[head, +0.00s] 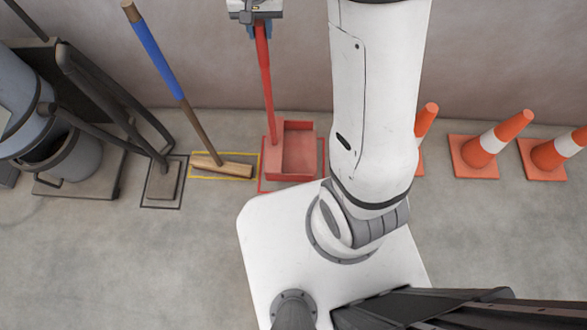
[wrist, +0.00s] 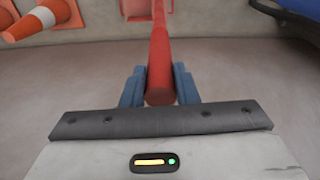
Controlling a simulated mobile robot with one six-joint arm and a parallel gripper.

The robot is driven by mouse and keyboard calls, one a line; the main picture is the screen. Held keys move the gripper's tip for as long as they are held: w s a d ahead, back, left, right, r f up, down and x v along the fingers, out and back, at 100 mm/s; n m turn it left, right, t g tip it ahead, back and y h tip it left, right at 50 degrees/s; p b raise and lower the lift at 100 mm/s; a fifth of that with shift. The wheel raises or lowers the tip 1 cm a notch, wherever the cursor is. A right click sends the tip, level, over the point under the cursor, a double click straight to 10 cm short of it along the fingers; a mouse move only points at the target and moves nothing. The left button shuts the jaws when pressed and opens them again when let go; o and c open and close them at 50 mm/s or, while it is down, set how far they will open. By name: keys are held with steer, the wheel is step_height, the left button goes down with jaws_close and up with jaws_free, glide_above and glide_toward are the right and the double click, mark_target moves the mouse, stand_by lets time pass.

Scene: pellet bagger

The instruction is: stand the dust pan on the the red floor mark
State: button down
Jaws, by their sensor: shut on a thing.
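The red dust pan (head: 298,150) stands upright with its long handle (head: 264,80) rising toward the wall. I cannot tell whether the pan touches the floor. My gripper (head: 260,28) is shut on the upper handle. In the wrist view the blue fingers (wrist: 159,88) sit on both sides of the red handle (wrist: 159,50), with the pan partly in view at the top.
A broom (head: 222,166) stands on a yellow mark (head: 192,178) just left of the pan. Further left are a black-outlined mark (head: 146,206) and a grey vacuum machine (head: 75,165). Several orange cones (head: 482,143) stand along the wall at right. The floor in front is clear at left.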

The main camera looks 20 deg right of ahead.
mark_target(263, 64)
steer(key=shift+a+f+b, duration=0.15)
steer(key=shift+f+b, duration=0.1)
steer(key=shift+b, duration=0.1)
step_height(263, 64, down, 10)
steer(key=shift+r+b, duration=0.1)
steer(key=shift+b, duration=0.85)
steer(key=shift+f, duration=0.25)
steer(key=c, duration=1.1)
jaws_free()
steer(key=shift+s, duration=0.1)
